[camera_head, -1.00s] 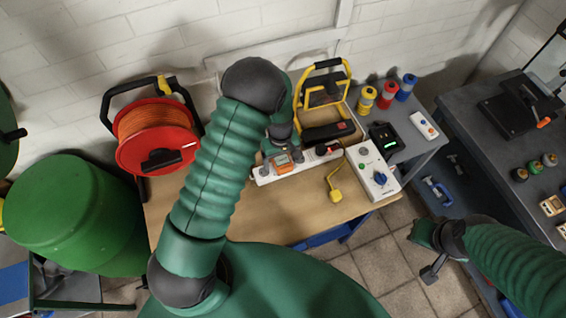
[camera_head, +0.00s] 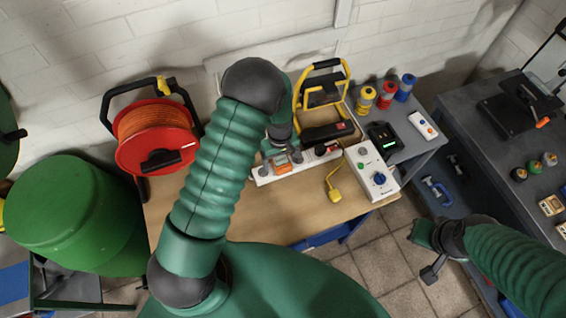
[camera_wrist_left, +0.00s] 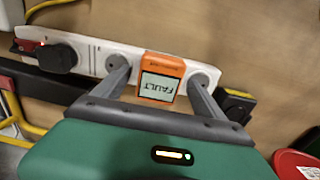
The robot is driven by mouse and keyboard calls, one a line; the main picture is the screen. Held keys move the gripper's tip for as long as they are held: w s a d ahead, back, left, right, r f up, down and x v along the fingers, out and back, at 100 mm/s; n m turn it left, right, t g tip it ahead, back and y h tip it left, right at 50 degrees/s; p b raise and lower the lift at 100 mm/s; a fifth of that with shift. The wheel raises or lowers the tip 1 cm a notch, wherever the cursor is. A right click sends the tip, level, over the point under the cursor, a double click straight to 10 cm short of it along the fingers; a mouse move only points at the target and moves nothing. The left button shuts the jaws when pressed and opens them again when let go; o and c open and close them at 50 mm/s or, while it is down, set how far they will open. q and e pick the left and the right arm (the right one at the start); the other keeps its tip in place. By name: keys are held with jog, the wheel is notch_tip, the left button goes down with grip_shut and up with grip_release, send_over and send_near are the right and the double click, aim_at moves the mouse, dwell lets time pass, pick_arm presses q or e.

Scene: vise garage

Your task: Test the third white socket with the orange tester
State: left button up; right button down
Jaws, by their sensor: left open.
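The orange tester (camera_wrist_left: 161,78) sits on the white socket strip (camera_wrist_left: 95,52), its display reading FAULT upside down in the left wrist view. In the head view the tester (camera_head: 281,169) is small and partly hidden by my left gripper (camera_head: 281,154). My left gripper (camera_wrist_left: 160,85) is open, with one finger on each side of the tester. I cannot tell the socket's number. My right gripper (camera_head: 428,250) hangs over the floor, away from the bench; its jaws are unclear.
A white box with a blue knob (camera_head: 372,175) and a yellow plug (camera_head: 334,195) are right of the strip. A yellow-framed work lamp (camera_head: 322,95) stands behind it. A red cable reel (camera_head: 158,138) is at left. The bench front (camera_head: 265,218) is clear.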

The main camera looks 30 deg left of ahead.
aim_at(281, 161)
pick_arm(q)
jog(key=shift+d, duration=0.1)
jog(key=c, duration=0.5)
grip_shut()
jog(key=shift+r+p, duration=0.4)
jog(key=shift+r, duration=0.1)
jog(key=shift+r+p, duration=0.4)
jog(key=shift+r, duration=0.15)
jog(key=shift+r+p, duration=1.5)
jog(key=shift+r, duration=0.45)
